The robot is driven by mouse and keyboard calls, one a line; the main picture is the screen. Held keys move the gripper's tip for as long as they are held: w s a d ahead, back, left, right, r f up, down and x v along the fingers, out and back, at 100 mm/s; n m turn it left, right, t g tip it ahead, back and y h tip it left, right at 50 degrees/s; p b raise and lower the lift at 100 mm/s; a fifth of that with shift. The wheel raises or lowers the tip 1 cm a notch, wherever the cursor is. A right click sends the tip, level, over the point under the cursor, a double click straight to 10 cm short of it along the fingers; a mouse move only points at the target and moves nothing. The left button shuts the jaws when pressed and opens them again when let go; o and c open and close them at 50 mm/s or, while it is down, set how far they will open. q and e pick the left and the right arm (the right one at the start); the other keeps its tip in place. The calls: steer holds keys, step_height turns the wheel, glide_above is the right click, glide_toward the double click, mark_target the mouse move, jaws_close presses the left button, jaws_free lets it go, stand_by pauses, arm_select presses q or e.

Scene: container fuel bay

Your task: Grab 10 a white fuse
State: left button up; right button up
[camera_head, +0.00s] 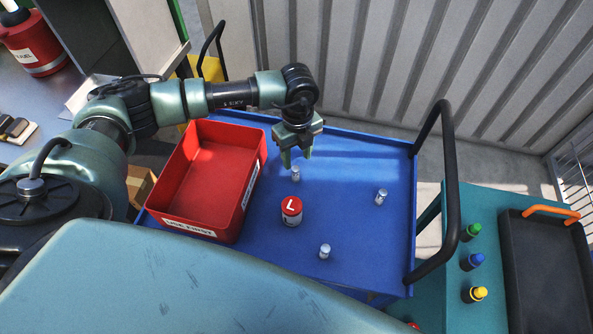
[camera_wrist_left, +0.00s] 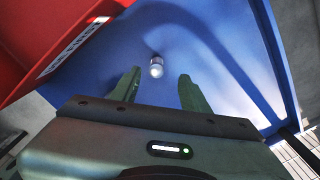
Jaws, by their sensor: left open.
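Several small white-silver fuses stand on the blue cart top. One fuse (camera_head: 296,174) is just below my left gripper (camera_head: 295,160); another fuse (camera_head: 381,196) is to the right and a third fuse (camera_head: 325,251) is toward the near edge. My left gripper is open and empty, pointing down. In the left wrist view the fuse (camera_wrist_left: 156,67) shows beyond the open fingers (camera_wrist_left: 160,88), between them and apart from them. My right gripper is not in view.
A red bin (camera_head: 210,170) with a white label stands on the left of the blue cart (camera_head: 345,165). A red-topped jar marked L (camera_head: 292,210) stands near the fuse under my gripper. Black handles rise at the cart's right end. A teal surface (camera_head: 452,225) with coloured bottles and a dark tray (camera_head: 545,270) lies right.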

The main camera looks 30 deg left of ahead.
mark_target(295, 168)
arm_select(q)
steer(key=f, duration=0.1)
steer(key=f+p, duration=0.1)
steer(key=f, duration=0.2)
steer(key=shift+s+a+f, duration=0.1)
steer(key=shift+s+f, duration=0.15)
steer(key=shift+f, duration=0.6)
jaws_close()
